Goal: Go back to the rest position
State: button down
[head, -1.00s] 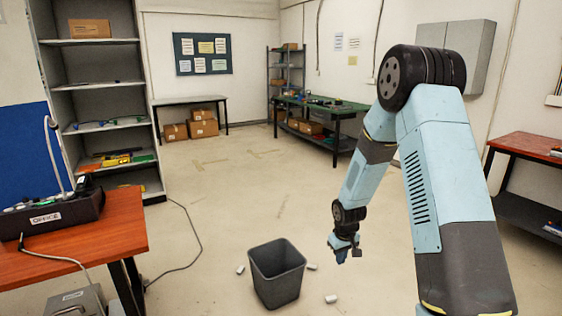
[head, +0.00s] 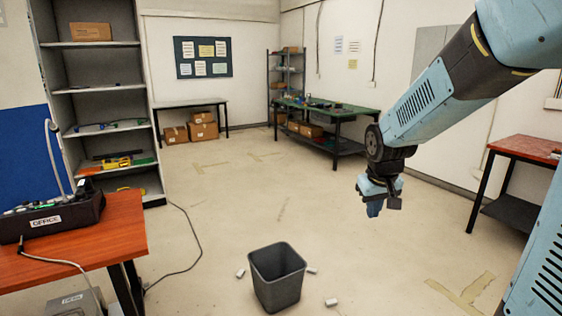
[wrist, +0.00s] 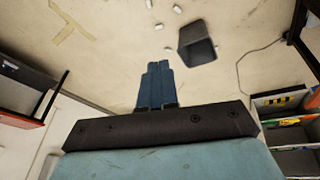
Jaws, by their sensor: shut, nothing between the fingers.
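My gripper (head: 374,207) hangs in the air right of the middle in the head view, above the open floor, with its fingers pointing down. In the wrist view its blue fingers (wrist: 157,68) lie together with nothing between them. My blue and black arm comes in from the upper right of the head view. The dark waste bin (head: 277,276) stands on the floor below and to the left of the gripper. The bin also shows in the wrist view (wrist: 197,42), beyond the fingers and to the right, apart from them.
Several small white pieces (head: 331,302) lie around the bin. An orange-topped table (head: 110,228) with an OFFICE box (head: 45,221) is at left. A red-topped table (head: 525,147) is at right, a green workbench (head: 345,115) at the back. A cable crosses the floor at left. The middle floor is clear.

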jog(key=s+r+m+t, duration=0.1)
jog(key=s+r, duration=0.4)
jog(key=s, duration=0.5)
jog(key=s+r, duration=0.5)
jog(key=s, duration=0.5)
jog(key=shift+m+t+y, duration=0.4)
jog(key=shift+d, duration=0.1)
dwell(0.7)
